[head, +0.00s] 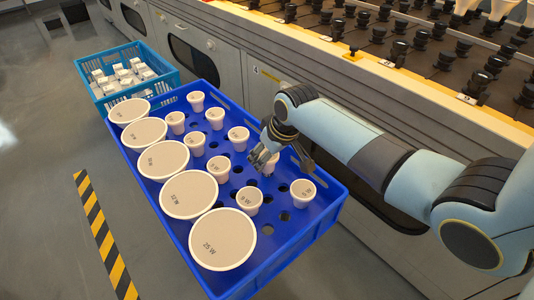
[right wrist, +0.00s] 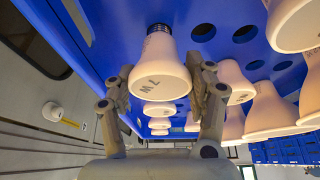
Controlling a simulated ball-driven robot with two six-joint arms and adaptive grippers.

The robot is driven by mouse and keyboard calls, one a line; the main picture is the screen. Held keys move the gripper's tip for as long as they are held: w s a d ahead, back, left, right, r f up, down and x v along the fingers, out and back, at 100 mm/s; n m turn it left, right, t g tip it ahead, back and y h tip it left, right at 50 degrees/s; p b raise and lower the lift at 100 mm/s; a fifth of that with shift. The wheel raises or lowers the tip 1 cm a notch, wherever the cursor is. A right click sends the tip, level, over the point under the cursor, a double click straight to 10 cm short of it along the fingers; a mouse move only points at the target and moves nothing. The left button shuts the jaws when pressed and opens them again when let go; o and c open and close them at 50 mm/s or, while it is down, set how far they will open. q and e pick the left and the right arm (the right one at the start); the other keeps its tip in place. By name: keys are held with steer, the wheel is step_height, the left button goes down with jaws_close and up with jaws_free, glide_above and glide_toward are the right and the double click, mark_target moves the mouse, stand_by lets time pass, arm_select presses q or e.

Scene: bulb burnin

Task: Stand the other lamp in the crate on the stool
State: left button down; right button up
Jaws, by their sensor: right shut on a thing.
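My right gripper (head: 263,157) is shut on a small cream lamp (head: 271,164) over the right part of the large blue crate (head: 319,228). In the right wrist view this lamp (right wrist: 160,80) sits between both fingers, marked "7 W", its dark screw base showing against the blue. I cannot tell whether its base is clear of the crate's holes. In the crate, large wide lamps (head: 222,239) stand along the left side and smaller ones (head: 303,193) stand in holes to their right, faces up. The stool is not recognisable in view. My left gripper is not in view.
A lighter blue crate (head: 85,72) with several small white boxes (head: 122,73) stands behind. A long grey bench (head: 225,65) with rows of black sockets (head: 400,50) runs along the right; a few lamps (head: 502,8) stand at its far right. The crate has several empty holes (head: 285,216).

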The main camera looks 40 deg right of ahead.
steer(key=shift+f+b, duration=0.35)
steer(key=shift+f, duration=0.5)
steer(key=o, duration=1.3)
steer(key=shift+r, duration=0.2)
steer(key=v, duration=1.1)
steer(key=shift+s+r, duration=0.25)
steer(key=shift+r, duration=0.05)
